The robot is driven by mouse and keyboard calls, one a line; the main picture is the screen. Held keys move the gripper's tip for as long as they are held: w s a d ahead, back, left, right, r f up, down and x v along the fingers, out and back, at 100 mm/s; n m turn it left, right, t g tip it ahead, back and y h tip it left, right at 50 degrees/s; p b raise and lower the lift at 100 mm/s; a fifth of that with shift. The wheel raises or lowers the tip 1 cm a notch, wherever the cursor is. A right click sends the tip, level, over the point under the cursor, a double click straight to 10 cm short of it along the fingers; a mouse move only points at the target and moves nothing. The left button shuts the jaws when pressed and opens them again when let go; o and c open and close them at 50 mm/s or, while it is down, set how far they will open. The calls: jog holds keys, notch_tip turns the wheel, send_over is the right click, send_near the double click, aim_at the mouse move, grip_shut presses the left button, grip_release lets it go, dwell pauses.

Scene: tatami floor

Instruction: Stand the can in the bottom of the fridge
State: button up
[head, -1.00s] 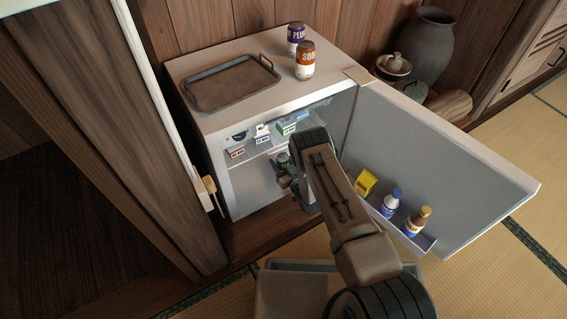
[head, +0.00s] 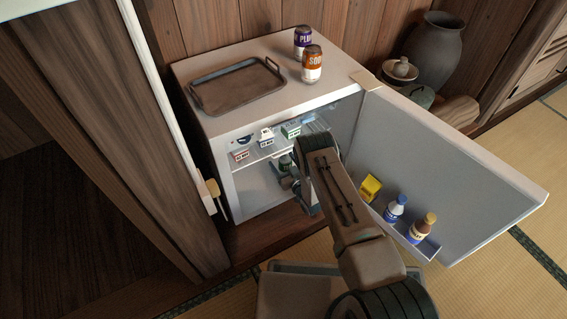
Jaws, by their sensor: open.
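The small white fridge (head: 225,192) stands with its door (head: 450,170) swung open to the right. A dark green can (head: 285,163) shows in the fridge's lower compartment, below the shelf, and looks upright. Its base is hidden, so I cannot tell what it rests on. My gripper (head: 291,183) is open inside the lower compartment, just in front of and below the visible part of the can. My arm hides much of the right side of the interior.
A dark tray (head: 236,87) lies on the fridge top. Small cartons (head: 265,138) stand on the inner shelf above my gripper. The door rack holds a yellow box (head: 370,187), a blue-labelled bottle (head: 395,208) and a brown bottle (head: 423,226). A wooden panel (head: 130,120) rises at the left.

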jog(key=shift+s+d, duration=0.1)
jog(key=p+v, duration=0.5)
jog(key=v, duration=0.8)
jog(key=shift+s+p, duration=0.3)
jog(key=shift+d, duration=0.2)
